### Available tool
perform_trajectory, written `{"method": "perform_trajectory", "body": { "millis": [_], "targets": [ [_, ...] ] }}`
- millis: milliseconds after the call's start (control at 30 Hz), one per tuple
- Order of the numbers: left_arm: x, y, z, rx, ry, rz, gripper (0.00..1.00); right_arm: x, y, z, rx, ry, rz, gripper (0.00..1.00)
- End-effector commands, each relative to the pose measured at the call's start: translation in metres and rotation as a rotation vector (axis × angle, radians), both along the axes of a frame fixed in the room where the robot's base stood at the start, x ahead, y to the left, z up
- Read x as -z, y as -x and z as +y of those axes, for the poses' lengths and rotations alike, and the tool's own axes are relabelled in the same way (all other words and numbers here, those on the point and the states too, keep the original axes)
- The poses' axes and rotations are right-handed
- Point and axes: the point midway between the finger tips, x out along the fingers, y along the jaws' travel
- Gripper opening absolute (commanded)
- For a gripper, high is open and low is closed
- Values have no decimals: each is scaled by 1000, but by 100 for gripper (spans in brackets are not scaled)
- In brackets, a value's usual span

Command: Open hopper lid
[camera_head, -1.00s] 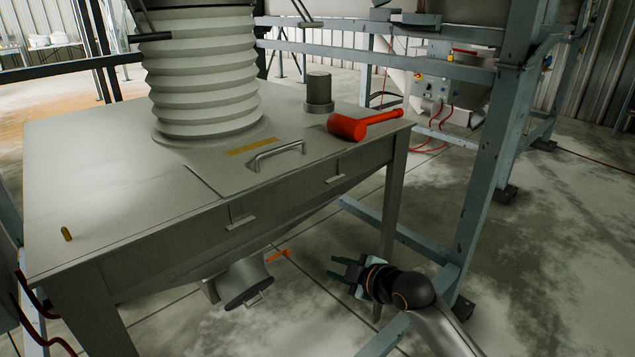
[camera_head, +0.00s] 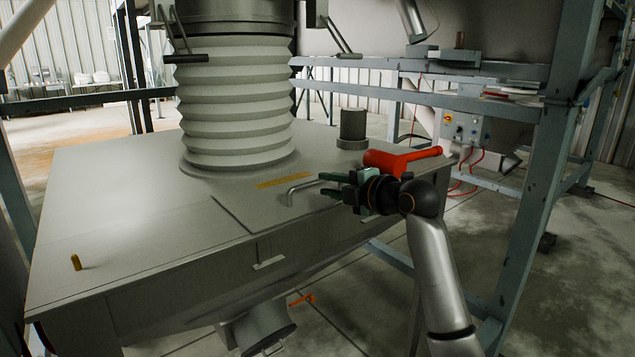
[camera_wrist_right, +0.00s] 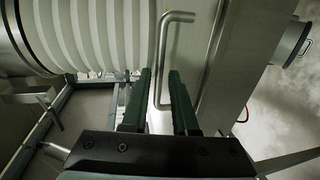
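The hopper lid (camera_head: 262,208) is a flat grey panel on the hopper top, lying closed. Its metal bar handle (camera_head: 297,187) stands near the right part of the lid. My right gripper (camera_head: 324,184) is open at the handle's right end, and its fingers point left. In the right wrist view the handle (camera_wrist_right: 166,62) stands upright in the picture, its lower end showing between the two green fingertips (camera_wrist_right: 160,76). I cannot tell whether they touch it. My left gripper is not in view.
A red mallet (camera_head: 385,160) lies on the hopper top (camera_head: 110,205) just behind my right gripper. A grey cylinder (camera_head: 352,126) and a ribbed white bellows (camera_head: 236,100) stand farther back. A blue-grey frame post (camera_head: 535,190) rises at the right.

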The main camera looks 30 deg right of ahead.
Motion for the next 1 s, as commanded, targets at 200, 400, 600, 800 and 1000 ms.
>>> {"method": "perform_trajectory", "body": {
  "millis": [200, 400, 600, 800, 1000],
  "targets": [
    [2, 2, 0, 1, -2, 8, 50, 6, -31, 2, 0, -2, -1, 27],
    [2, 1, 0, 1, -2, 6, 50, 8, -42, 3, 1, 0, -1, 27],
    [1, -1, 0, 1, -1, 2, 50, 9, -43, 3, 1, 1, -1, 27],
    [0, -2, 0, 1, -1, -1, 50, 9, -42, 3, 1, 1, 0, 14],
    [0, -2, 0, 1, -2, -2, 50, 9, -42, 3, 1, 0, 0, 0]
  ]
}}
